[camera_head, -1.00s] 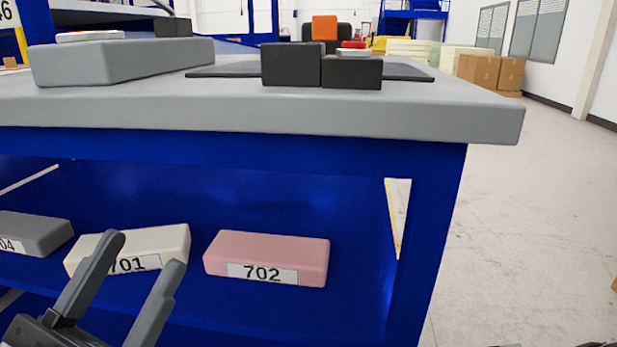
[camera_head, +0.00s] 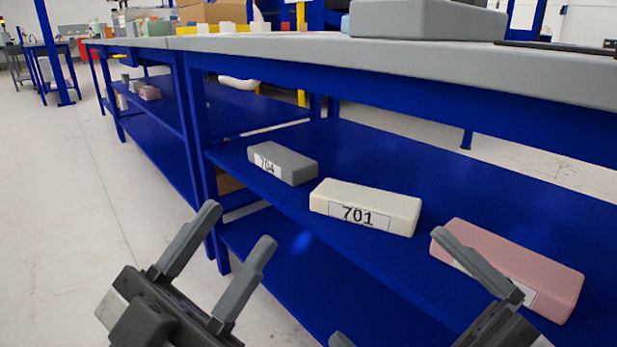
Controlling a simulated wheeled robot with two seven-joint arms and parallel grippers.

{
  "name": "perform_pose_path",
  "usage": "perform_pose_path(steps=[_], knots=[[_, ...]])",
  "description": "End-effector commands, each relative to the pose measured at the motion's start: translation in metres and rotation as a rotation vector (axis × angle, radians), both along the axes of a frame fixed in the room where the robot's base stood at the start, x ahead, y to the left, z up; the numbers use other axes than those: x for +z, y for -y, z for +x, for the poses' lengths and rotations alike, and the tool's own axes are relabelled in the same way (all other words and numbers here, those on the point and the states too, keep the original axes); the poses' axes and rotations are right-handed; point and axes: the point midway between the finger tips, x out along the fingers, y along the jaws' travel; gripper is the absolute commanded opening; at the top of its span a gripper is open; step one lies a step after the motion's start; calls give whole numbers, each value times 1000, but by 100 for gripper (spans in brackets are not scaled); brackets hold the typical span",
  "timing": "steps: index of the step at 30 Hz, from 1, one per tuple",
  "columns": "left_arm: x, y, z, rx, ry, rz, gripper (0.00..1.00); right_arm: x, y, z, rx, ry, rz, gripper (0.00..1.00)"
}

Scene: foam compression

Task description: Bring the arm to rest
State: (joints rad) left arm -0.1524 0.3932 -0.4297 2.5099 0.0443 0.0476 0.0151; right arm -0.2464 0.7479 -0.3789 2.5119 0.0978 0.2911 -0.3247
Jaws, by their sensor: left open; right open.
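My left gripper (camera_head: 240,228) is open and empty at the lower left, in front of the blue bench and apart from the blocks. My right gripper (camera_head: 389,288) is open at the lower right, partly cut off by the bottom edge. One of its fingers overlaps the pink block (camera_head: 530,262) in the picture and hides most of its label; I cannot tell whether they touch. A cream block labelled 701 (camera_head: 372,197) and a grey block labelled 704 (camera_head: 290,160) lie on the blue shelf (camera_head: 345,145). No block is between either gripper's fingers.
The grey bench top (camera_head: 450,55) runs above the shelf and carries a large grey block (camera_head: 425,18). A lower blue shelf (camera_head: 310,275) lies beneath. More blue benches (camera_head: 150,95) stand at the left. Open pale floor (camera_head: 70,200) is at the left.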

Motion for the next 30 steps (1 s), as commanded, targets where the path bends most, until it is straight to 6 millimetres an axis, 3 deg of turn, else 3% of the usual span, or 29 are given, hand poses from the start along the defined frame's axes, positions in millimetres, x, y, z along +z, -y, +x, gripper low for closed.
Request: perform_pose_path(steps=[10, 12, 24, 30], knots=[[2, 0, 1, 2, -4, 0, 47, 40, -12, 39, 60, -316, 397, 100], [15, -2, 10, 23, -64, 10, 47, 49, -10, 47, 23, -365, 372, 100], [27, -19, 45, 146, -437, 69, 47, 61, 7, 81, -180, -708, 337, 100], [22, -34, 44, 223, -716, 114, 47, 56, 22, 80, -318, -965, 301, 100]])
